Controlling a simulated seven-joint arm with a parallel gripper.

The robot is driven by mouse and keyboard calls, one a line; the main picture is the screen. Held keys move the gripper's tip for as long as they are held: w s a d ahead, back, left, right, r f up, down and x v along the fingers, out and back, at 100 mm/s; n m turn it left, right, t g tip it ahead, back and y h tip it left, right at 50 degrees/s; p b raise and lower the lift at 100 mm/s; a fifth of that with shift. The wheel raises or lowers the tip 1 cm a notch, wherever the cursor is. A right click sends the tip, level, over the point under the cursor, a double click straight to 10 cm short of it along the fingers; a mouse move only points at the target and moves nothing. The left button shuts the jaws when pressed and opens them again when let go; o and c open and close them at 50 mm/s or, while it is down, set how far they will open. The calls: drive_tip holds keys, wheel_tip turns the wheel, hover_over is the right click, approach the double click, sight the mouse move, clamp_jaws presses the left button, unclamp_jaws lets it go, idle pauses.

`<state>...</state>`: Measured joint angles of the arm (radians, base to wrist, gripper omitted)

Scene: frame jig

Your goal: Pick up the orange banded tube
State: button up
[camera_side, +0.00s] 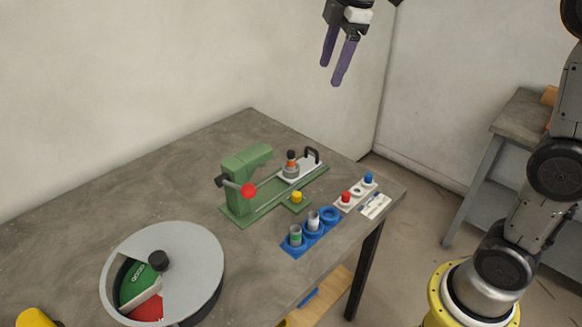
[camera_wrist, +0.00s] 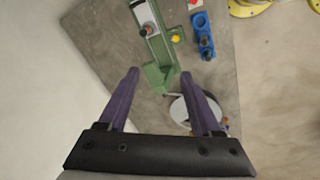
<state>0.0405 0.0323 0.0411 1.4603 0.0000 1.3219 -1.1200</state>
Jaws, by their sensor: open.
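The orange banded tube (camera_side: 291,158) stands upright, dark on top with an orange band, in a grey holder on the white sliding plate (camera_side: 303,167) of the green jig. In the wrist view a dark-topped tube (camera_wrist: 147,30) shows on the white plate near the top, its band hard to make out. My gripper (camera_side: 337,72) is open and empty, high above the table and the jig. Its purple fingers also show in the wrist view (camera_wrist: 160,78), spread apart and pointing toward the table.
A blue rack (camera_side: 298,247) holds tubes with green and white bands. A round grey drum (camera_side: 195,248) stands at front left. The table's back left is clear.

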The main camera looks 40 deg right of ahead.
drive_tip(key=w+d+f+n+g, duration=0.1)
drive_tip(key=w+f, duration=0.3)
drive_tip(key=w, duration=0.3)
drive_tip(key=g, duration=0.2)
hover_over(291, 152)
wheel_tip(291, 152, down, 21)
drive_tip(key=shift+a+r, duration=0.15)
drive_tip(key=shift+r, duration=0.05)
drive_tip(key=shift+s+f, duration=0.1)
drive_tip(key=shift+f, duration=2.8)
drive_tip(key=shift+c, duration=0.2)
clamp_jaws()
drive_tip(key=shift+r, duration=0.1)
